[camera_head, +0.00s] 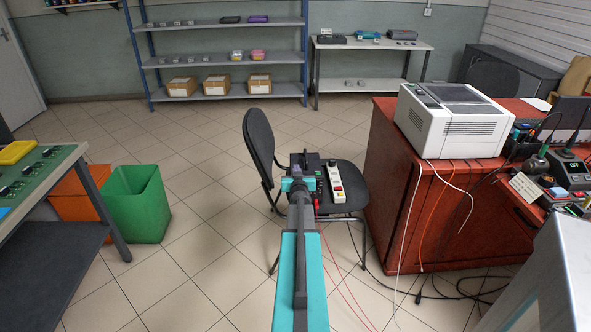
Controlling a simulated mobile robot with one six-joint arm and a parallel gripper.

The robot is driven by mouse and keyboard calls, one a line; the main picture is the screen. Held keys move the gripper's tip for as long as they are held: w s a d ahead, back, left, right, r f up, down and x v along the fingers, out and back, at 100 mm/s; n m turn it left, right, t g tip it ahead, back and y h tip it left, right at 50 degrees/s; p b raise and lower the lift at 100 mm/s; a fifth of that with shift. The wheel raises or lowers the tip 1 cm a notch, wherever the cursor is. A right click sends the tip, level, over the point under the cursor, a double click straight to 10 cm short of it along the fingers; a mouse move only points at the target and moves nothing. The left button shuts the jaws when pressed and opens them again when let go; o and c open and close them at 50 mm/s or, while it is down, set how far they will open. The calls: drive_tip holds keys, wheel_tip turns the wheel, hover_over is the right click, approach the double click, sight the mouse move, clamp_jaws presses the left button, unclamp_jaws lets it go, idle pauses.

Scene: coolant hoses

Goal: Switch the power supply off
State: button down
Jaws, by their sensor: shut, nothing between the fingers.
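A dark box that looks like the power supply (311,164) rests on the seat of a black chair, mostly hidden behind my arm. Small red and green spots show on its near side, and red wires run down from there to the floor. I cannot make out its switch or whether it is on. A white power strip (336,182) with a red part lies on the seat just right of it. My gripper (304,158) is small at the end of my teal arm, in front of or over the dark box. It is shut and empty; whether it touches the box is unclear.
The chair (258,140) stands left of a red-brown desk (395,180) carrying a white machine (454,118). Cables hang down the desk and lie on the floor. A green bin (138,205) and a workbench (62,170) are at left. Tiled floor between is free.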

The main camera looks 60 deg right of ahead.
drive_tip(key=shift+r+v, duration=0.2)
drive_tip(key=shift+v, duration=0.9)
